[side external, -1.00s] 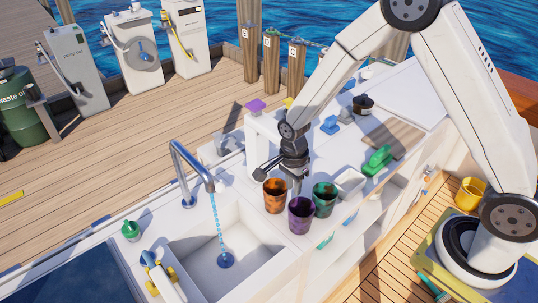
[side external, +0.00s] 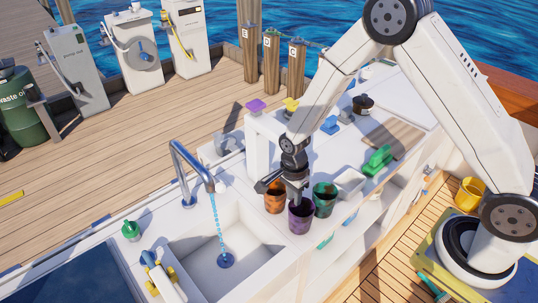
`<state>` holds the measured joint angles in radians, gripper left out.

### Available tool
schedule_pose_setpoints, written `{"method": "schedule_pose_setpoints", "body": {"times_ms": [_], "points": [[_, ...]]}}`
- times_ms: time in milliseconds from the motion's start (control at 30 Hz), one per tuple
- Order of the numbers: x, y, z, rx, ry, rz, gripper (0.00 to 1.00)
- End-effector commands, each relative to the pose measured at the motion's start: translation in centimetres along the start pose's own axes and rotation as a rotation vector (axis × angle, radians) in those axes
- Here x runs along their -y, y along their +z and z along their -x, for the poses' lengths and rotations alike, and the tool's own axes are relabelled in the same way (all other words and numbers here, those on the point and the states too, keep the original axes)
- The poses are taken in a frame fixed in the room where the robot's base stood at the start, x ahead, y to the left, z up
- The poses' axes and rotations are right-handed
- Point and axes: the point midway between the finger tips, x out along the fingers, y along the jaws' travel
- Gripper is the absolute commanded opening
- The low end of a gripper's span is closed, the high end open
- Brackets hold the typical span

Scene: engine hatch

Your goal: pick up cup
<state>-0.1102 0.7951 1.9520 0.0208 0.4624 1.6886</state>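Three cups stand close together on the white counter to the right of the sink: an orange cup (side external: 275,200), a purple cup (side external: 301,218) in front, and a dark green cup (side external: 324,200) on the right. My gripper (side external: 294,197) points down at the cups, with its fingers over the purple cup's back rim. It partly covers the orange cup. The fingertips are small and partly hidden, so I cannot tell how far apart they are or whether they touch the purple cup.
The sink (side external: 226,246) with a running faucet (side external: 190,175) lies to the left. A green brush-like item (side external: 377,160), a cutting board (side external: 394,138) and a dark pot (side external: 363,104) are behind on the right. A yellow cup (side external: 470,192) stands at the far right.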

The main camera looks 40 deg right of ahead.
Motion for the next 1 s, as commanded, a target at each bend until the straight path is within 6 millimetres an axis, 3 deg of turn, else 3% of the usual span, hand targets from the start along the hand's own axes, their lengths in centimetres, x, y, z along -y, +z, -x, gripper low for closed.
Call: {"method": "schedule_pose_setpoints", "body": {"times_ms": [400,967,1000], "points": [[-0.2,0.0,-3.7,0.000,0.000,0.001,0.26],[-0.2,0.0,-3.9,0.001,-0.002,0.000,0.26],[-0.2,0.0,-3.9,0.001,-0.002,0.000,0.16]]}}
